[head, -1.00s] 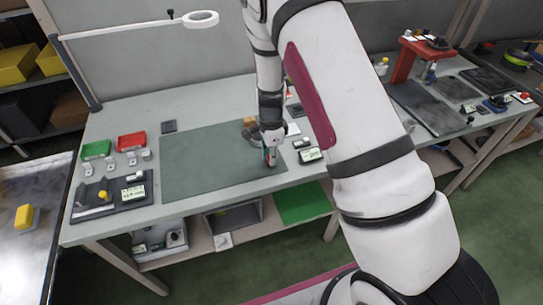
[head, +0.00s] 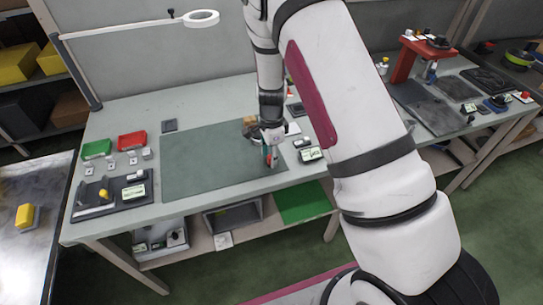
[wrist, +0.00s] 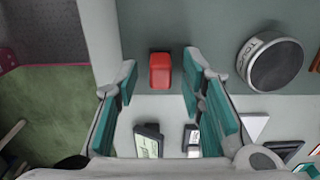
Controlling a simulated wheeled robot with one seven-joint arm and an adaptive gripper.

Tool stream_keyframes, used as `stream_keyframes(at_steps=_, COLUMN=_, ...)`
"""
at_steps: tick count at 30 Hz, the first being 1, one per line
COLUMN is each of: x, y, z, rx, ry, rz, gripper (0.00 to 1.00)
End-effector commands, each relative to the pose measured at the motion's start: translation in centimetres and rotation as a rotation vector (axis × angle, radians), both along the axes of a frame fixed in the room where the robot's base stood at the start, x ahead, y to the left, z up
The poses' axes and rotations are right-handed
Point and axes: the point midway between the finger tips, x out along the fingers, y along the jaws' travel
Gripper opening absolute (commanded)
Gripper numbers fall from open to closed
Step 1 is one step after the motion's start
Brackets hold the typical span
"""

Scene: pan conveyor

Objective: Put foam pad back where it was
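My gripper (head: 270,158) is over the front right part of the green mat (head: 205,165) on the middle bench. In the wrist view my gripper (wrist: 161,78) is open, with its teal-lined fingers apart. A small red block (wrist: 160,70) shows between the fingertips, with a gap on both sides. It lies near the mat's edge; I cannot tell its height relative to the fingertips. I cannot tell for certain whether this block is the foam pad. In the head view it is mostly hidden by my gripper.
A round grey-rimmed object (wrist: 272,62) stands on the mat beside the right finger. A small labelled device (wrist: 148,140) lies near the bench edge. Green (head: 96,149) and red (head: 131,141) bins stand at the left. Most of the mat is clear.

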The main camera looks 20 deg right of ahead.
Motion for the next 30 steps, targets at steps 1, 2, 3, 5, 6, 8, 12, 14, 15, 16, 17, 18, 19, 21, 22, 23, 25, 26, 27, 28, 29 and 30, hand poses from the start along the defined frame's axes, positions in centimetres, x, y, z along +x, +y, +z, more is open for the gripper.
stream_keyframes(at_steps=1, x=0.2, y=0.1, z=0.8, rx=0.000, ry=-0.005, rz=0.001, gripper=0.36)
stream_keyframes(at_steps=2, x=0.2, y=0.0, z=1.2, rx=0.000, ry=-0.004, rz=0.001, gripper=0.36)
stream_keyframes(at_steps=3, x=0.2, y=0.0, z=2.0, rx=0.000, ry=-0.005, rz=0.000, gripper=0.36)
stream_keyframes(at_steps=5, x=0.2, y=0.1, z=3.2, rx=0.001, ry=-0.005, rz=0.001, gripper=0.36)
stream_keyframes(at_steps=6, x=0.2, y=0.1, z=4.1, rx=0.000, ry=-0.006, rz=0.002, gripper=0.36)
stream_keyframes(at_steps=8, x=0.2, y=0.1, z=5.4, rx=0.001, ry=-0.006, rz=0.002, gripper=0.36)
stream_keyframes(at_steps=12, x=0.1, y=0.1, z=8.1, rx=0.001, ry=-0.004, rz=0.002, gripper=0.36)
stream_keyframes(at_steps=14, x=0.1, y=0.0, z=9.1, rx=0.001, ry=-0.004, rz=0.001, gripper=0.36)
stream_keyframes(at_steps=15, x=0.1, y=0.0, z=9.6, rx=0.001, ry=-0.003, rz=0.001, gripper=0.36)
stream_keyframes(at_steps=16, x=0.1, y=0.1, z=9.9, rx=0.001, ry=-0.003, rz=0.000, gripper=0.36)
stream_keyframes(at_steps=17, x=0.1, y=0.1, z=10.3, rx=0.001, ry=-0.003, rz=0.000, gripper=0.36)
stream_keyframes(at_steps=18, x=0.0, y=0.1, z=10.6, rx=0.001, ry=-0.002, rz=0.001, gripper=0.36)
stream_keyframes(at_steps=19, x=0.0, y=0.0, z=10.8, rx=0.000, ry=-0.002, rz=0.001, gripper=0.36)
stream_keyframes(at_steps=21, x=0.0, y=0.0, z=11.3, rx=0.001, ry=-0.003, rz=0.004, gripper=0.36)
stream_keyframes(at_steps=22, x=-0.1, y=0.0, z=11.7, rx=0.004, ry=-0.005, rz=0.009, gripper=0.36)
stream_keyframes(at_steps=23, x=-0.2, y=0.1, z=12.1, rx=0.008, ry=-0.008, rz=0.018, gripper=0.36)
stream_keyframes(at_steps=25, x=-0.7, y=0.2, z=13.5, rx=0.022, ry=-0.020, rz=0.057, gripper=0.36)
stream_keyframes(at_steps=26, x=-0.9, y=0.3, z=14.3, rx=0.029, ry=-0.028, rz=0.083, gripper=0.36)
stream_keyframes(at_steps=27, x=-1.4, y=0.4, z=15.6, rx=0.040, ry=-0.042, rz=0.123, gripper=0.36)
stream_keyframes(at_steps=28, x=-1.9, y=0.5, z=16.7, rx=0.047, ry=-0.054, rz=0.159, gripper=0.36)
stream_keyframes(at_steps=29, x=-2.4, y=0.6, z=17.8, rx=0.056, ry=-0.067, rz=0.199, gripper=0.36)
stream_keyframes(at_steps=30, x=-3.2, y=0.7, z=19.3, rx=0.065, ry=-0.085, rz=0.255, gripper=0.36)
